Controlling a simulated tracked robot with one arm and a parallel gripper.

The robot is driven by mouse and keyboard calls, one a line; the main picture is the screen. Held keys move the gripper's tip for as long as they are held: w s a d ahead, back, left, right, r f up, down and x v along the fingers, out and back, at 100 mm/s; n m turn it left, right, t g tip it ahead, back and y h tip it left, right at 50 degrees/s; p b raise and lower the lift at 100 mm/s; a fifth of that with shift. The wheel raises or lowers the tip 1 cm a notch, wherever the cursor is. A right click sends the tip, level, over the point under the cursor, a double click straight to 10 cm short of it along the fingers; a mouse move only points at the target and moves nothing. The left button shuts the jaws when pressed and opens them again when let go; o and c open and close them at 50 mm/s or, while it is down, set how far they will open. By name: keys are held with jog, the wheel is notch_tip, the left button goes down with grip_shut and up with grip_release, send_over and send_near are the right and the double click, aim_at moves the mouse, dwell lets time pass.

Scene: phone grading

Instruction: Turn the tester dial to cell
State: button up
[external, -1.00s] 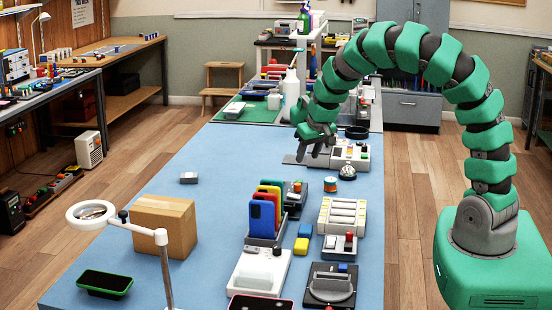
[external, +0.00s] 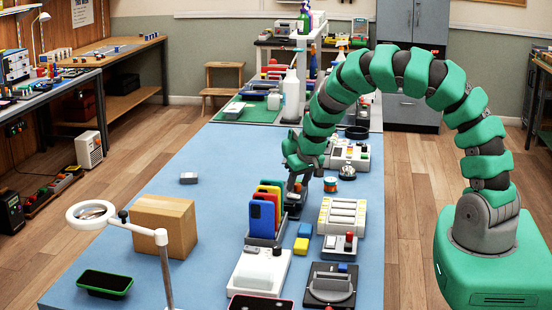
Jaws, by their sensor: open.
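My gripper (external: 298,183) is open and points down over a small dark device (external: 294,208) just right of the upright phones. It hides much of that device's top, and I cannot tell whether the two touch. No dial label is readable, so I cannot tell for sure which device is the tester.
A rack holds several colourful phones (external: 262,217) close to the left of my gripper. The blue table's left middle is mostly clear.

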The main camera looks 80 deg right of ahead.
grip_shut()
